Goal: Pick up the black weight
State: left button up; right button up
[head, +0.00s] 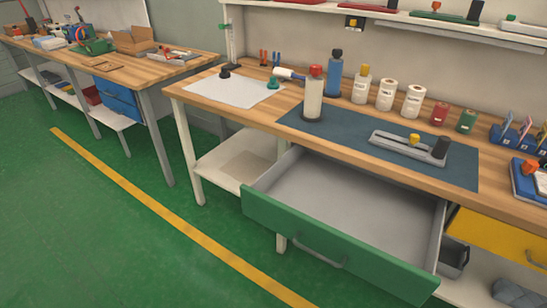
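A small black weight (225,72) with a knob-like top stands on a white sheet (236,91) at the left end of the near workbench. A similar green piece (273,82) stands at the sheet's right edge. Another black block (440,149) is at the right end of a grey slide-like device on the blue mat, and I cannot tell what it is. Neither of my grippers is in view.
An open, apparently empty drawer (345,195) with a green front juts from the near workbench (190,99). Bottles and white rolls (387,94) stand behind the blue mat (350,137). A second workbench (150,75) stands at left. The green floor is clear.

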aim_at(224, 74)
jog(key=u, duration=0.6)
jog(key=i+j+u, duration=0.15)
jog(key=i+u, duration=0.25)
jog(key=i+j+u, duration=0.1)
jog(key=i+u, duration=0.15)
jog(key=u, duration=0.15)
jog(key=i, duration=2.6)
jog(key=i+z, duration=0.3)
jog(key=i, duration=0.15)
jog(key=i+j+z, duration=0.3)
jog(key=i, duration=0.15)
jog(key=l, duration=0.1)
